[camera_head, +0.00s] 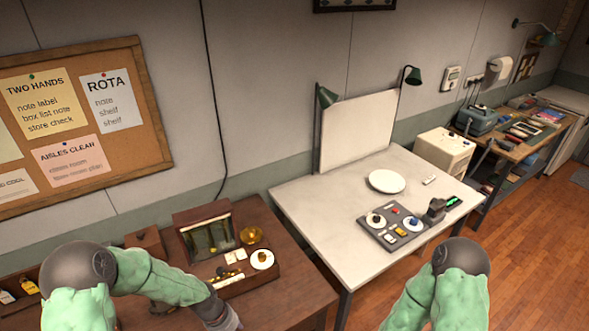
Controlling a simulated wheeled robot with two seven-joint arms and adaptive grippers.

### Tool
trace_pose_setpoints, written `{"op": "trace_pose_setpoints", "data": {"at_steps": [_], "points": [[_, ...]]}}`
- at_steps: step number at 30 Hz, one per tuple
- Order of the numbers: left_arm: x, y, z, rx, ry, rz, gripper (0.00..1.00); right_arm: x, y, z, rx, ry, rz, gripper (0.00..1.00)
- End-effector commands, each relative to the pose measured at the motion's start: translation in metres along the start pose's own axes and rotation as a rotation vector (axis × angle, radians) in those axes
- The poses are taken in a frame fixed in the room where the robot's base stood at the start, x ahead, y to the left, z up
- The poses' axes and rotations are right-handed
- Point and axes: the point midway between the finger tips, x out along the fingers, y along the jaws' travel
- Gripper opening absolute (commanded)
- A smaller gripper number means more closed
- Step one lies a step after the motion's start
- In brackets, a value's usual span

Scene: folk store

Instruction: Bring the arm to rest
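My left arm enters at the bottom left, with a dark round joint and green covers, and bends across the front of the brown wooden desk (290,290). The dark end of this arm, at my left gripper (228,319), reaches the bottom edge of the picture. Its fingers cannot be made out, and I see no object held there. My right arm stands at the bottom, right of the middle, in front of the white table. Its gripper is outside the picture.
A wooden box (210,238) with a picture and small items stands on the desk near a brass dish (251,235). The white table (310,205) holds a white plate (387,181) and a grey control panel (376,233). Wooden floor (530,240) is clear at right.

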Motion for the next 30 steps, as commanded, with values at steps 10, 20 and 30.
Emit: {"op": "trace_pose_setpoints", "data": {"at_steps": [10,20,30], "points": [[0.087,-0.005,0.091,0.057,-0.036,0.111,0.59,0.000,0.000,0.000,0.000,0.000,0.000,0.56],[0.114,-0.020,0.143,0.082,-0.025,0.105,0.59,0.000,0.000,0.000,0.000,0.000,0.000,0.56],[0.156,-0.025,0.140,0.112,-0.007,0.102,0.59,0.042,0.015,-0.001,0.000,0.000,0.000,0.56]]}}
